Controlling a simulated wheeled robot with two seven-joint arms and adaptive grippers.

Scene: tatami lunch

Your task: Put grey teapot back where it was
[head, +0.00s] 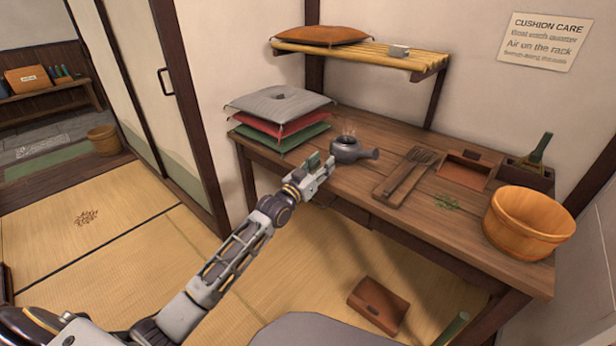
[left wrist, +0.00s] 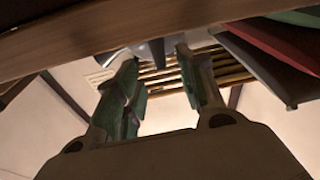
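The grey teapot (head: 345,151) stands upright on the wooden table, right of the cushion stack, with faint steam above it. Its side handle points right. My left gripper (head: 321,169) is at the table's front edge, just in front and left of the teapot, and looks apart from it. In the left wrist view the gripper's two green-padded fingers (left wrist: 158,82) are spread with nothing held between them. A small grey part, probably the teapot, shows beyond the fingertips. My right gripper is not in view.
The table (head: 408,224) holds stacked cushions (head: 280,104), a utensil tray (head: 408,176), a reddish-brown tray (head: 465,170), a dark box (head: 528,177) and a wooden tub (head: 527,222). A slatted shelf (head: 365,56) above carries an orange cushion and a cup. A brown box (head: 378,305) lies on the floor.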

